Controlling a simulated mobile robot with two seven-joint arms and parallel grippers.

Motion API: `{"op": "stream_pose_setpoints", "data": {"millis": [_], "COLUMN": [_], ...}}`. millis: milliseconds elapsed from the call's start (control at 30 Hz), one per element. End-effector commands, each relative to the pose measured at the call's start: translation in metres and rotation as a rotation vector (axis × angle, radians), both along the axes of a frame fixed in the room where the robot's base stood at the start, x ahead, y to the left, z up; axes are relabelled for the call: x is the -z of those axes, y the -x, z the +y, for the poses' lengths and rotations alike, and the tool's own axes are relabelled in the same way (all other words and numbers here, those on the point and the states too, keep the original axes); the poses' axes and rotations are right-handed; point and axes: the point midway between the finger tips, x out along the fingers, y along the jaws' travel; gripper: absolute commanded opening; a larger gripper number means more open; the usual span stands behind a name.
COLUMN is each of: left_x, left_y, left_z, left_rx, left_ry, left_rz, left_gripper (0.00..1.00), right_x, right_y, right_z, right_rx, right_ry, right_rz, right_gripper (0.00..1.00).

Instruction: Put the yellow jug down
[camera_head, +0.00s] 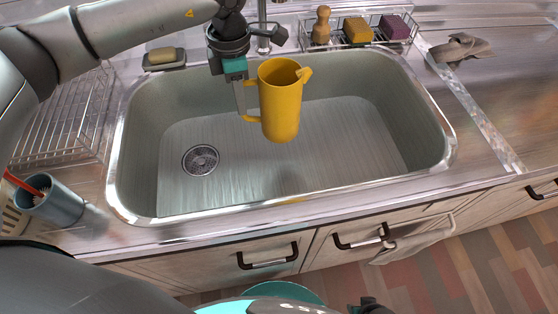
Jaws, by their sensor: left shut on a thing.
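The yellow jug (280,105) is held upright above the sink basin (345,150), apart from its floor as far as I can tell. My left gripper (243,108) comes down from above at the jug's left side and is shut on its handle. The jug's spout points to the upper right. The fingertips are partly hidden by the handle.
A wire rack (62,125) and a blue-grey cup (58,203) are left of the sink. A soap dish (164,60), a faucet (263,30) and a caddy with sponges (357,30) stand behind it. A grey cloth (460,48) lies right. The counter beyond the sink's right side is largely clear.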

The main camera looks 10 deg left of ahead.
Motion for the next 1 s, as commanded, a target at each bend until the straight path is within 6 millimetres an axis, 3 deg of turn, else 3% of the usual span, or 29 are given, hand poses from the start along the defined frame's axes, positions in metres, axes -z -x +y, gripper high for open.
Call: {"op": "stream_pose_setpoints", "data": {"millis": [33,233,500,767,1000], "left_x": [0.01,0.025,0.064,0.079,0.106], "left_y": [-0.003,-0.007,-0.007,-0.007,-0.006], "left_z": [0.001,0.003,0.003,0.003,0.003], "left_rx": [-0.05,-0.146,-0.147,-0.145,-0.145], "left_ry": [-0.002,-0.005,-0.006,-0.005,-0.005], "left_rz": [-0.003,-0.006,-0.005,-0.005,-0.004], "left_gripper": [0.0,0.0,0.0,0.0,0.0], "right_x": [0.007,0.008,-0.006,-0.014,-0.027], "right_y": [-0.002,-0.01,-0.027,-0.033,-0.044], "right_z": [-0.001,0.001,0.015,0.02,0.029], "right_rx": [0.001,0.002,0.002,0.003,0.005], "right_ry": [0.001,0.0,-0.013,-0.018,-0.028], "right_rz": [-0.002,-0.009,-0.012,-0.01,-0.013], "right_gripper": [0.5,0.5,0.5,0.5,0.5]}}
